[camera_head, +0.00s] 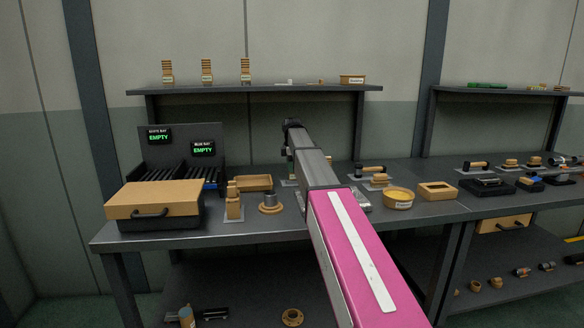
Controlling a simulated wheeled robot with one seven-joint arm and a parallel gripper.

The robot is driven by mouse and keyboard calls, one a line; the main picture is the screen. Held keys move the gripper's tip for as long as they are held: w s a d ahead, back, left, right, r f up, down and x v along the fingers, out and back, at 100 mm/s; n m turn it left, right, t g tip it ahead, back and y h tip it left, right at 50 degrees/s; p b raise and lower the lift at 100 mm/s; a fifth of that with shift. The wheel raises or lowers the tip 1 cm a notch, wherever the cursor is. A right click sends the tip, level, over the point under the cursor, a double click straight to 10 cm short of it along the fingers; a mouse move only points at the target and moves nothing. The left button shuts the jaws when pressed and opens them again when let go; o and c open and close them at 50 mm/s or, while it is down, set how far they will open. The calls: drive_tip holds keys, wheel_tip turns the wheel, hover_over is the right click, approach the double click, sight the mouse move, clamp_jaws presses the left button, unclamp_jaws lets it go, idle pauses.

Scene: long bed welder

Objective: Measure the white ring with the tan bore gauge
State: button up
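My arm reaches from the bottom of the picture over the middle of the bench, and its far end is above the back of the bench. My gripper (290,154) hangs small and dark under that end, mostly hidden by my arm, so its fingers and anything between them cannot be made out. I cannot pick out a white ring for certain; a small whitish item (284,81) lies on the upper shelf. A tan upright tool (234,202) on a grey plate may be the tan bore gauge, but its shape is too small to tell.
A tan-lidded case (152,200) stands at the bench's left, before a two-bay stand (158,155) whose displays read EMPTY. A tan tray (254,183), a flanged part (271,204), a round labelled dish (398,200) and an open tan box (437,190) stand on the bench (195,240).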

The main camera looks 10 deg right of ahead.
drive_tip(key=shift+r, duration=0.25)
drive_tip(key=shift+r, duration=0.7)
clamp_jaws()
drive_tip(key=shift+r, duration=5)
